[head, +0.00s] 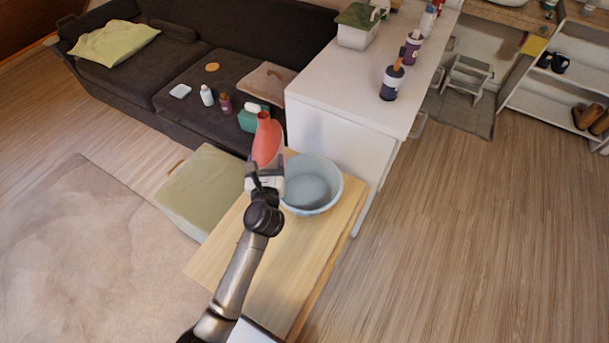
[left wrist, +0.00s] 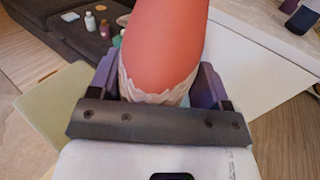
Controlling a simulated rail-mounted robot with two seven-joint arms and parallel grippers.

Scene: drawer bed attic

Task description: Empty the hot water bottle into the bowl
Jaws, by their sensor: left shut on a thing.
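The red hot water bottle (head: 266,139) is in my left gripper (head: 265,178), neck up and roughly upright, just left of the bowl. In the left wrist view the bottle (left wrist: 167,45) fills the space between the two fingers (left wrist: 155,85), with a pale ruffled band where they hold it. The light blue bowl (head: 314,186) stands on the wooden table (head: 285,262), at its far end. Its inside looks empty, though part of the near left rim is close behind the gripper. The bowl is hidden in the left wrist view. My right gripper is not in view.
A white cabinet (head: 345,85) stands just behind the bowl, with bottles and a jar on top. A green cushioned stool (head: 200,185) is left of the table. A dark sofa (head: 185,75) with small items lies behind. The near part of the tabletop is clear.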

